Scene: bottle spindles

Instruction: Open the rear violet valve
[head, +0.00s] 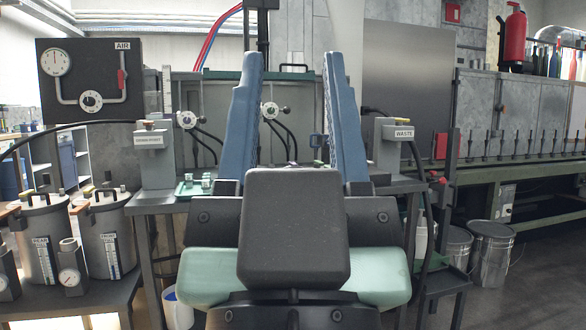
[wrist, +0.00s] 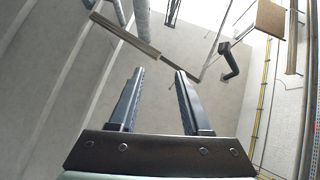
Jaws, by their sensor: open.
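I cannot make out the rear violet valve for certain in either view. A grey canister with a label that seems to read REAR (head: 38,240) stands at the lower left in the head view. A second grey canister (head: 103,232) stands beside it on the right. My gripper (head: 293,62) is in the middle of the head view, its two blue fingers pointing up and apart, with nothing between them. In the wrist view my gripper (wrist: 160,72) is open and empty, facing a pale wall and pipes. My gripper hides the middle of the workbench.
A black AIR panel (head: 90,80) with gauges hangs at the left. A box marked WASTE (head: 397,134) stands right of my gripper.

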